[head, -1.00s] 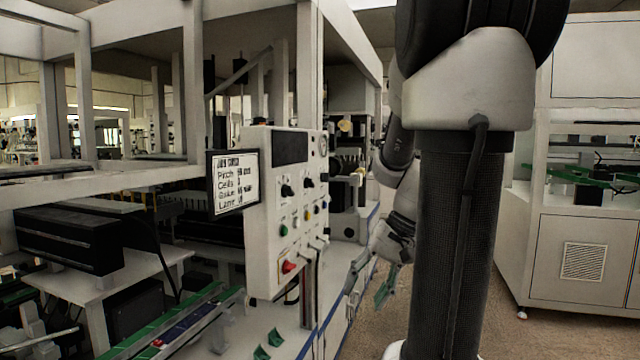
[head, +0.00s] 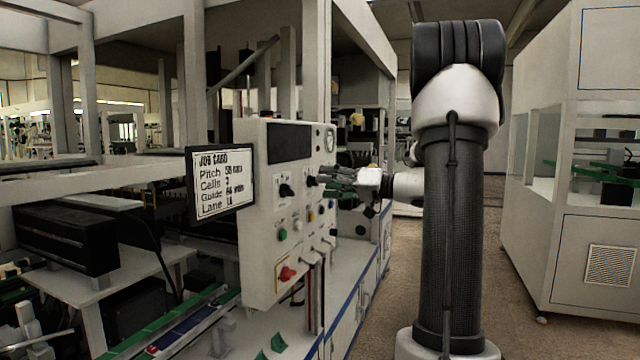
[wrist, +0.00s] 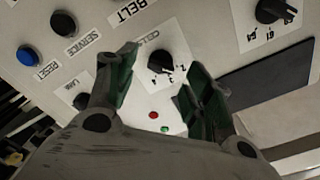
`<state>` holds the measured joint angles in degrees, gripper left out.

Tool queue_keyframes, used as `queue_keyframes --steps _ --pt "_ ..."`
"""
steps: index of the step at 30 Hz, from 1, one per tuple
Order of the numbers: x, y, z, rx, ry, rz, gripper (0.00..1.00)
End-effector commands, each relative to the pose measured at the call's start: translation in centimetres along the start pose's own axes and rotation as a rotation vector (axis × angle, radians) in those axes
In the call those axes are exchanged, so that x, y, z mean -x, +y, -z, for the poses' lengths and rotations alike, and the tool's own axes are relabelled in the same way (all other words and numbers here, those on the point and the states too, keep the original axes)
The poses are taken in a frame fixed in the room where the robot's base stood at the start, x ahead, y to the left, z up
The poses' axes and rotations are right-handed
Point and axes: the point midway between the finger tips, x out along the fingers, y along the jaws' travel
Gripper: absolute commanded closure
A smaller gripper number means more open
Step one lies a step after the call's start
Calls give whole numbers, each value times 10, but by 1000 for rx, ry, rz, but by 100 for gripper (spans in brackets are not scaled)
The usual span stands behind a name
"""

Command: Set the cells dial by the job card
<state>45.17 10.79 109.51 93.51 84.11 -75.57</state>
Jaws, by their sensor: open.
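The job card (head: 222,183) hangs left of the grey control panel (head: 258,235). It lists Pitch, Cells, Guide and Lane; the Cells value is too blurred to read surely. The cells dial (wrist: 160,62) is a black knob on a white plate marked CELLS, with small numerals around it. Its exact setting is unclear. It also shows on the panel in the head view (head: 312,181). My gripper (wrist: 163,66) is open, with its green-padded fingers on either side of the dial and no clear contact. In the head view my gripper (head: 335,181) is at the panel's right.
Blue RESET (wrist: 30,54) and black SERVICE (wrist: 63,23) buttons and the LANE control (wrist: 82,101) are nearby. A red emergency button (head: 287,273) sits low on the panel. Open floor lies right.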

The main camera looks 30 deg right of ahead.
Motion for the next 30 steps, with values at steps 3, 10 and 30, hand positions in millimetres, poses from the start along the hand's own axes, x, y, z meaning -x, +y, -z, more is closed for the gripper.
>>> queue_keyframes --steps 3,10,30 --pt "-18 0 0 -1 -1 1 48" --pt "-30 0 0 -1 0 -1 48" --pt "-30 0 0 -11 0 -1 94"
